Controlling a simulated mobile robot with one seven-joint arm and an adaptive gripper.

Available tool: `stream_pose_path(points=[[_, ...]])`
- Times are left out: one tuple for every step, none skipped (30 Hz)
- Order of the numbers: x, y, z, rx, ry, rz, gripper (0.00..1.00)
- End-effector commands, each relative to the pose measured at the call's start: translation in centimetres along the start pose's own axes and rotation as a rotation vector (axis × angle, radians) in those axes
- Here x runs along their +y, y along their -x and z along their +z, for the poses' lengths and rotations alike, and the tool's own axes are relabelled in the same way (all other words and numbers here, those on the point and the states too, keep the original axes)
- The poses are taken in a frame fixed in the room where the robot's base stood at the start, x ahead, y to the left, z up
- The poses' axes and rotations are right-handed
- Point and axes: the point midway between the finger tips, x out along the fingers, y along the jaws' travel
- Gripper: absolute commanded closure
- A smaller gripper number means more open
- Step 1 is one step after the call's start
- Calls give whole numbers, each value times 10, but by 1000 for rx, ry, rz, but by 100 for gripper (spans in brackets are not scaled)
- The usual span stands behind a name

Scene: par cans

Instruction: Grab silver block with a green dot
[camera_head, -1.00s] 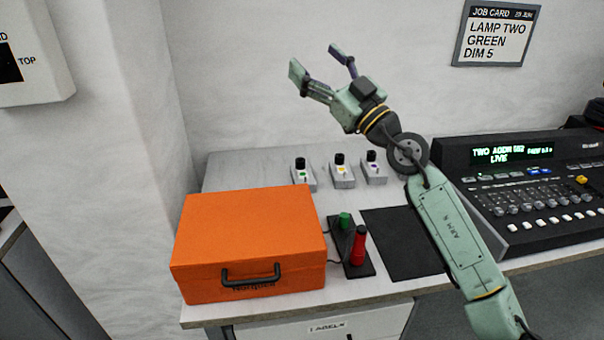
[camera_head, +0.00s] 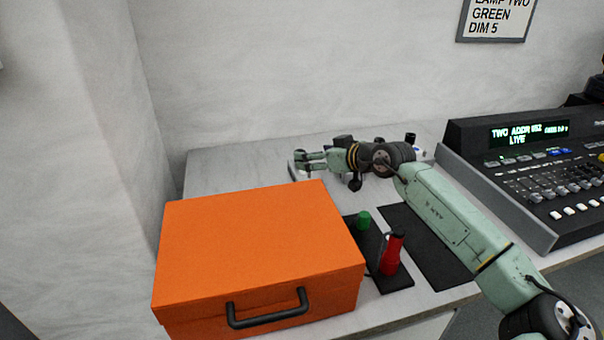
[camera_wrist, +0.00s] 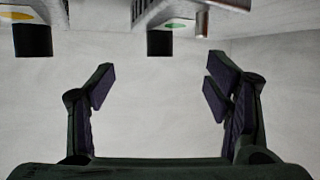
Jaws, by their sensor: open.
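The silver block with a green dot (camera_wrist: 190,12) is at the top of the wrist view, with its black knob pointing down in that picture. In the head view my arm hides most of it. My gripper (camera_wrist: 160,85) is open and empty, its two fingers spread to either side of the knob's line, with the knob beyond the tips. In the head view my gripper (camera_head: 300,163) is low over the back of the table, pointing left, near where the block stands.
A silver block with a yellow dot (camera_wrist: 20,18) is beside it, at the wrist view's left edge. An orange case (camera_head: 255,255) stands in front. A black plate with a green knob (camera_head: 364,219) and red handle (camera_head: 391,252) lies right of it. A console (camera_head: 540,180) is at right.

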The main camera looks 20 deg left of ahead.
Motion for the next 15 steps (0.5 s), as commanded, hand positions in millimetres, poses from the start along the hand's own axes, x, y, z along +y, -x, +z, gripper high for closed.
stream_pose_path(points=[[-1,-7,-2,0,-1,-2,28],[0,-10,-2,0,-2,-1,28],[0,-14,-1,1,-1,-2,28],[-1,-16,-1,1,-1,-2,28],[-1,-18,-1,1,-1,-2,28],[-1,-20,-1,1,-1,-1,28],[-1,-22,-1,0,-1,-1,28],[-1,-25,-1,0,-1,-1,28],[-2,-30,-2,0,-1,-3,28],[-3,-35,-2,0,-1,-4,28],[-2,-40,-2,0,-2,-3,28],[-3,-46,-3,1,-2,-3,28],[-3,-51,-2,1,-1,-3,28],[-2,-56,-1,1,-1,-2,28],[-3,-61,-1,1,0,-3,28]])
